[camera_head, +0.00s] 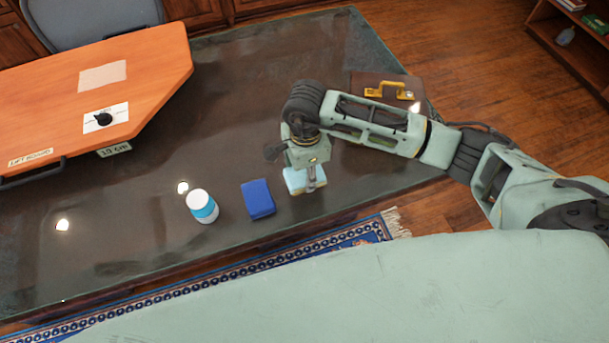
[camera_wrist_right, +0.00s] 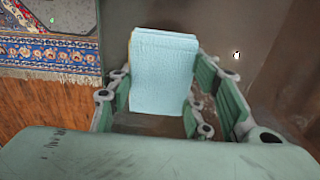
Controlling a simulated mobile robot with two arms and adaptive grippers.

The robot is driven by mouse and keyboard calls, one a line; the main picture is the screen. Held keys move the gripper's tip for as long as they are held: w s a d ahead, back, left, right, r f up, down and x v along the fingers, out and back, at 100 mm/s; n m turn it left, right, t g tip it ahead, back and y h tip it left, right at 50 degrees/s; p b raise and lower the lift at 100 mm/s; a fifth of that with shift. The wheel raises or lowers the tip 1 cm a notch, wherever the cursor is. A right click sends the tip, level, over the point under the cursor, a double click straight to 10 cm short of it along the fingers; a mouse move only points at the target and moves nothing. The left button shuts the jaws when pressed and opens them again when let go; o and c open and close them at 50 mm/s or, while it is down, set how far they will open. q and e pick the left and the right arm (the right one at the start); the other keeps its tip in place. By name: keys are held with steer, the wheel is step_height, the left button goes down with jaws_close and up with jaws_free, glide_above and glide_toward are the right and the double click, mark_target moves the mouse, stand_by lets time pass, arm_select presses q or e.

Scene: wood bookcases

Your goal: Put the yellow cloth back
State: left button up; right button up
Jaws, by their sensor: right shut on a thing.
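My right gripper (camera_head: 312,178) points down over the table near its front edge. It is shut on a pale blue, folded, textured piece of cloth or sponge (camera_head: 293,181). In the right wrist view this pale blue piece (camera_wrist_right: 162,70) stands between the two fingers, with a thin yellowish edge on its left side. I cannot tell whether it touches the table. No plainly yellow cloth shows; the yellowish edge is all I see of that colour on it. My left gripper is not in view.
The dark glossy table (camera_head: 130,215) holds a blue block (camera_head: 258,199), a white-and-blue jar (camera_head: 202,206), an orange board (camera_head: 75,90) with a knob, and a brown case (camera_head: 365,84) with a yellow handle. A patterned rug (camera_head: 330,243) lies below the front edge.

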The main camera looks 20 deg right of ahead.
mark_target(304, 179)
steer(key=shift+w+f, duration=0.15)
steer(key=shift+w, duration=0.05)
step_height(304, 179, down, 4)
steer(key=shift+r+p, duration=0.15)
steer(key=shift+p, duration=0.55)
steer(key=shift+f+b, duration=0.35)
steer(key=shift+f, duration=0.05)
steer(key=o, duration=1.2)
steer(key=shift+r, duration=0.1)
